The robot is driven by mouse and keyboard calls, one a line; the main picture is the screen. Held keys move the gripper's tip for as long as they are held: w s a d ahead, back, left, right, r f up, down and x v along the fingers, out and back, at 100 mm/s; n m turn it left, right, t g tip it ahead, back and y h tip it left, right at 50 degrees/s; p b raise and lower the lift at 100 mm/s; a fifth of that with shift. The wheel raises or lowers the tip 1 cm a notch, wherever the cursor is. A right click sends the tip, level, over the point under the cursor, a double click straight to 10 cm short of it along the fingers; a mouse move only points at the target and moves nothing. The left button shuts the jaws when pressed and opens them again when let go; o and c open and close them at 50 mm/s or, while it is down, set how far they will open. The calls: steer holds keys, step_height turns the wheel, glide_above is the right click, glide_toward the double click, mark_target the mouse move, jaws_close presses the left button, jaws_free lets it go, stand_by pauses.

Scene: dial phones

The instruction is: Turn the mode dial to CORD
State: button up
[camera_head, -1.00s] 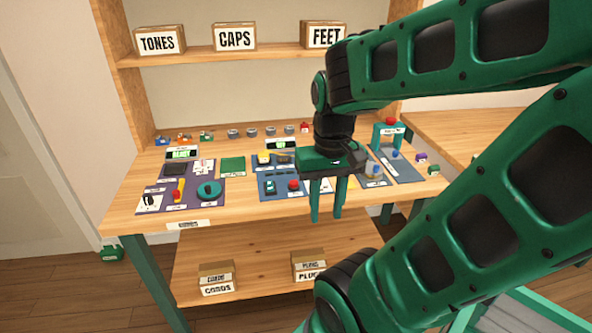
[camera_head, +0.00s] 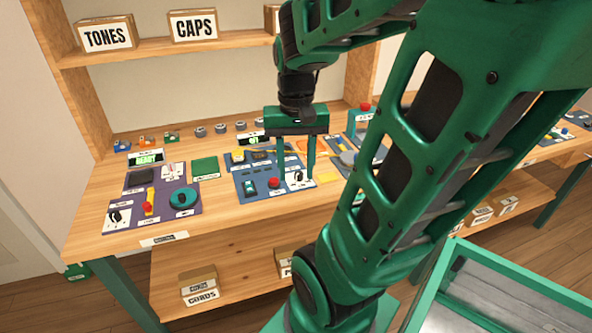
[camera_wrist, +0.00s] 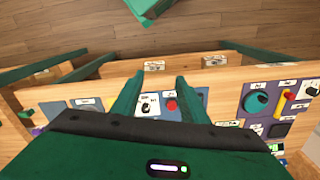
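A black dial on a white plate (camera_head: 299,178) sits at the front right of the blue mat (camera_head: 244,191). It also shows in the wrist view (camera_wrist: 147,105), beside the left finger. A second black dial on a white plate (camera_head: 115,216) sits at the front left of the purple mat (camera_head: 190,207). The labels are too small to read, so I cannot tell which is the mode dial or where it points. My gripper (camera_head: 296,172) points down over the blue mat, its fingers apart and empty. In the wrist view the fingers (camera_wrist: 160,80) are also spread.
A red button (camera_head: 274,182) is just left of the blue mat's dial. A teal round dial (camera_head: 184,198) and red-knobbed lever (camera_head: 148,208) are on the purple mat. A green frame with a red top (camera_head: 364,108) stands to the right. The bench's front strip is mostly clear.

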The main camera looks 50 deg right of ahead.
mark_target(298, 173)
steer(key=w+d+f+m, duration=0.1)
steer(key=w+d+m, duration=0.4)
steer(key=w+d, duration=0.55)
steer(key=f, duration=0.3)
steer(key=s+d+f, duration=0.1)
steer(key=f, duration=0.7)
steer(key=shift+s+d+f, duration=0.15)
steer(key=shift+s+d, duration=0.05)
steer(key=shift+s, duration=0.15)
jaws_close()
